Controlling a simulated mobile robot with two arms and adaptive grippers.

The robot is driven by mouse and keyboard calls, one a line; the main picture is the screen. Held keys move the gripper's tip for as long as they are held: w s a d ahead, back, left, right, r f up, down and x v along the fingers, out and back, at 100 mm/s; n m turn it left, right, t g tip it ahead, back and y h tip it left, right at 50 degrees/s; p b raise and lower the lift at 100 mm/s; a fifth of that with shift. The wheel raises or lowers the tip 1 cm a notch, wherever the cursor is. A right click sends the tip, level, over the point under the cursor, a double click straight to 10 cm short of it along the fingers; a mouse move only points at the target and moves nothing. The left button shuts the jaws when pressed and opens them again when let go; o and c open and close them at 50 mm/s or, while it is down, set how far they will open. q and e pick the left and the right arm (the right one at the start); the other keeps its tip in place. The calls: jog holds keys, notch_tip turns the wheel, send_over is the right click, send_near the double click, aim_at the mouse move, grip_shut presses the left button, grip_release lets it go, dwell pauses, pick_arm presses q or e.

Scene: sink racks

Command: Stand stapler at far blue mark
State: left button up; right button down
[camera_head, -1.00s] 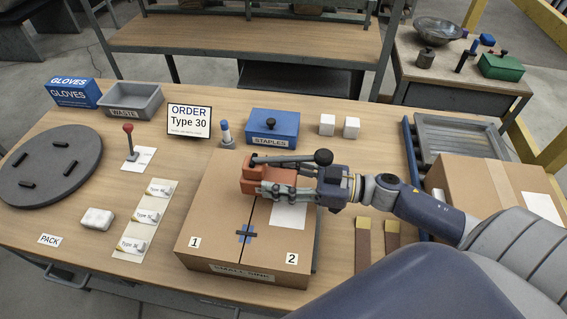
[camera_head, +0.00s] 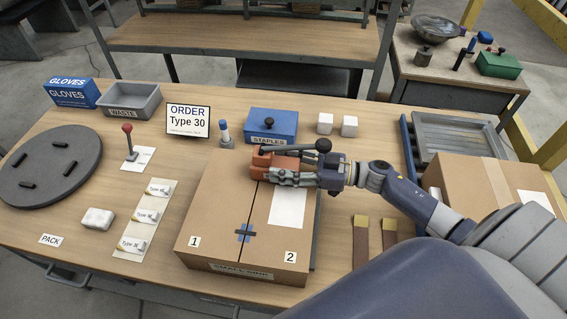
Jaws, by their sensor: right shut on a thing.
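My right gripper (camera_head: 272,174) is shut on the orange stapler (camera_head: 262,158), which has a black lever ending in a round knob. It holds the stapler over the far part of the closed cardboard box (camera_head: 215,215). I cannot tell whether the stapler touches the box top. A blue mark (camera_head: 243,238) with a dark cross strip shows on the box seam near its front edge, between labels 1 and 2. No far blue mark shows; the stapler and gripper cover that part of the seam. My left gripper is not in view.
A blue-topped marker (camera_head: 224,133) and the order sign (camera_head: 188,121) stand behind left. Another carton (camera_head: 470,182) is at right.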

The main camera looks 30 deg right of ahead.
jog(key=c, duration=0.8)
grip_release()
jog(key=shift+f, duration=0.1)
jog(key=shift+c, duration=0.2)
jog(key=b+v, duration=0.1)
jog(key=v, duration=0.5)
jog(key=shift+s+d+b, duration=0.3)
jog(key=shift+b, duration=0.1)
jog(key=shift+s+d, duration=0.2)
jog(key=shift+d, duration=0.1)
